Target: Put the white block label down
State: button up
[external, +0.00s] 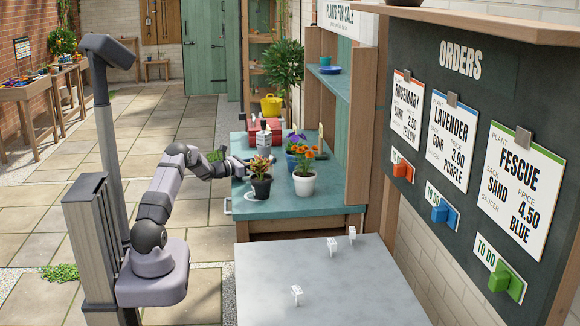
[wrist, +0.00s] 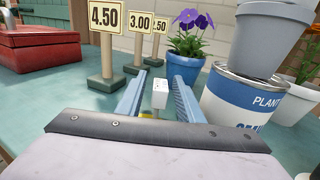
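A small white block label (wrist: 159,94) is between the two blue fingers of my gripper (wrist: 160,77) in the wrist view. The fingers are apart, with a gap visible on each side of the block, so they do not look closed on it. A bit of yellow shows below the block. Whether the block's underside touches the green bench (wrist: 70,100) is hidden by my gripper body. In the external view my gripper (external: 240,168) is low over the left side of the bench (external: 300,206), and the block cannot be made out there.
Price signs (wrist: 104,30) stand beyond the fingertips. A blue pot (wrist: 186,68) with purple flowers, a white-and-blue tin (wrist: 240,105) and a grey pot (wrist: 270,40) are close on the right. A red box (wrist: 38,48) is on the left. Small white pieces (external: 297,294) stand on the grey table.

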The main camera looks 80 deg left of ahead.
jog(key=shift+r, duration=0.1)
jog(key=shift+r, duration=0.15)
jog(key=b+v, duration=0.1)
jog(key=v, duration=1.1)
jog(key=shift+d, duration=0.1)
